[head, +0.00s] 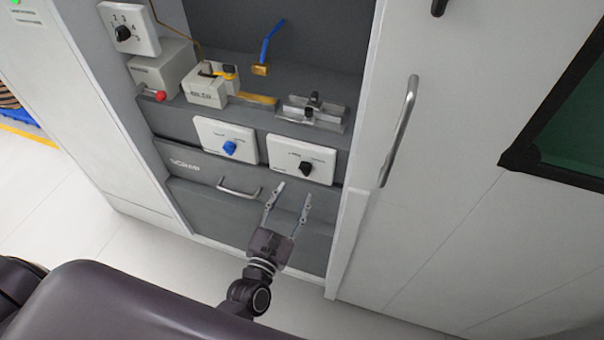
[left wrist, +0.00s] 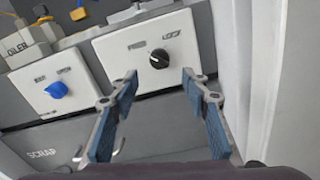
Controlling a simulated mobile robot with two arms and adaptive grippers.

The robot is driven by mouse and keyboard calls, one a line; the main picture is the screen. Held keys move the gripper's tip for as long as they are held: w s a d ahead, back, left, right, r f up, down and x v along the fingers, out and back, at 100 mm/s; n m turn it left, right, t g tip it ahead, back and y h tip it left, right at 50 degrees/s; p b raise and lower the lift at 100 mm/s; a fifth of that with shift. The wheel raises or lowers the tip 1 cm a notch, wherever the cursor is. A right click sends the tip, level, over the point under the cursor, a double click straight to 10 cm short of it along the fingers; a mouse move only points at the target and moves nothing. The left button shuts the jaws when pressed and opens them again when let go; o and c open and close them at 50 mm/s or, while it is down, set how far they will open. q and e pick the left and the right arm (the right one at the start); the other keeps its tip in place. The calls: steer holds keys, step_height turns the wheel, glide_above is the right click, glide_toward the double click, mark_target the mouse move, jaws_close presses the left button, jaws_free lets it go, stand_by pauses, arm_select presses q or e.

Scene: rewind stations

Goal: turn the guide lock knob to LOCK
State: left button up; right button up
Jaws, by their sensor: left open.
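The guide lock knob is a black knob (head: 306,168) on a white plate (head: 286,152) on the front of the grey station. In the left wrist view the same knob (left wrist: 159,59) sits under two labels that seem to read FREE, to the left, and LOCK, to the right. I cannot tell surely which label its pointer faces. My left gripper (head: 292,192) is open and empty, just below and in front of the plate. In the left wrist view its fingertips (left wrist: 160,74) stand either side of the knob's line, apart from it. My right gripper is not in view.
A plate with a blue knob (head: 230,148) is just left. The SCRAP drawer handle (head: 239,188) lies below. Above are the oiler box (head: 205,88), a metal guide block (head: 313,109) and a red button (head: 160,96). A cabinet door handle (head: 399,132) stands to the right.

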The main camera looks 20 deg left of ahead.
mark_target(305, 169)
arm_select(q)
steer(key=w+p, duration=0.1)
steer(key=w, duration=0.6)
steer(key=shift+w+d, duration=0.15)
steer(key=shift+w, duration=0.25)
steer(key=shift+c, duration=0.7)
steer(key=c, duration=1)
